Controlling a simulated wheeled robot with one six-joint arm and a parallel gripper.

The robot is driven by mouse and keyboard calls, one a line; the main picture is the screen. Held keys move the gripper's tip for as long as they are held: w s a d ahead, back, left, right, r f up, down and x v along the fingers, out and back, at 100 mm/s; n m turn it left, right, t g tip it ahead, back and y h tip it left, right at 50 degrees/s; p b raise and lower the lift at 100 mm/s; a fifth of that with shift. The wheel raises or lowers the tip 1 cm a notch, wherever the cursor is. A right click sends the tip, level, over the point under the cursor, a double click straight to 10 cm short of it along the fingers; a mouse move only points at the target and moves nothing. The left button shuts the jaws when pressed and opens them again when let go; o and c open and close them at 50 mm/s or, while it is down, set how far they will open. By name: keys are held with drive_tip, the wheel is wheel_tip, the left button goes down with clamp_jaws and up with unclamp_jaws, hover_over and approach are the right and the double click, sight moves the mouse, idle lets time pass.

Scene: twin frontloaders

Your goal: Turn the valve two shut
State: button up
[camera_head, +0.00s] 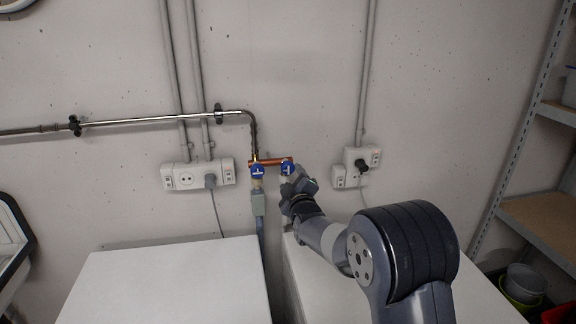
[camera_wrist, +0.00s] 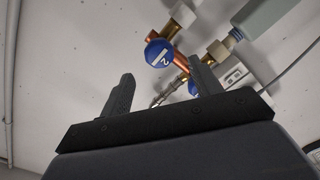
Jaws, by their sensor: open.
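Valve two is a round blue knob with a white "2" (camera_wrist: 158,52) on a copper pipe. It appears ahead of my gripper (camera_wrist: 162,86), between the lines of its two fingers. The fingers are spread and hold nothing. In the head view I take it to be the right blue knob (camera_head: 288,168), just above and beside my gripper (camera_head: 293,181). The other blue valve (camera_head: 257,171) is to its left. In the wrist view that valve (camera_wrist: 193,88) is mostly hidden behind the right finger. I cannot tell whether a fingertip touches the knob.
Two white machine tops stand below, the left one (camera_head: 170,285) and one partly behind my arm. Wall sockets (camera_head: 198,175) (camera_head: 357,165) flank the valves. A shelf rack (camera_head: 540,205) stands right.

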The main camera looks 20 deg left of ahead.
sight(288, 170)
drive_tip(key=shift+p+x, duration=1.15)
drive_tip(key=shift+x, duration=2.4)
drive_tip(key=shift+c, duration=0.4)
drive_tip(key=c, duration=0.9)
